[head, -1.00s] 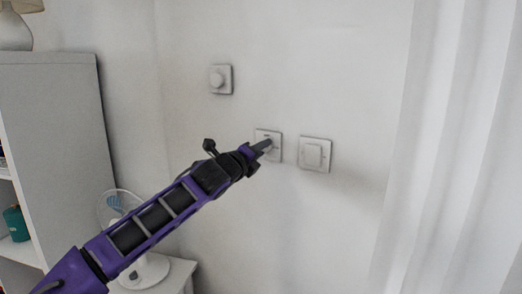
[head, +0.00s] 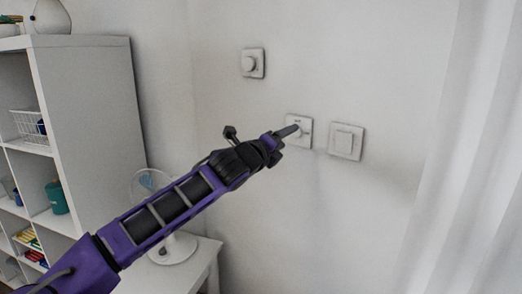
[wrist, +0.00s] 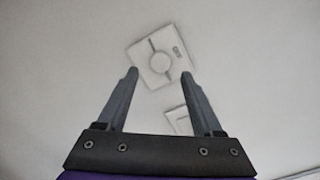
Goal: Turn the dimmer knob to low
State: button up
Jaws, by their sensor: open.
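A square white wall plate with a round centre and a small marking (head: 304,130) is in the middle of the head view. The open fingers (wrist: 160,75) hold nothing; contact with the plate cannot be told. Another plate with a protruding round knob (head: 249,63) is higher and to the left. Which one is the dimmer is not labelled legibly.
A square rocker switch (head: 346,141) is just right of the middle plate; its plate edge shows in the wrist view (wrist: 177,121). A white curtain (head: 455,150) hangs at right. A white shelf (head: 85,110) and a small fan (head: 172,247) on a white table are at left.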

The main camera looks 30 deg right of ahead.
jog(key=p+v, duration=0.8)
jog(key=v, duration=0.5)
jog(key=shift+s+a, duration=0.2)
jog(key=shift+a, duration=0.1)
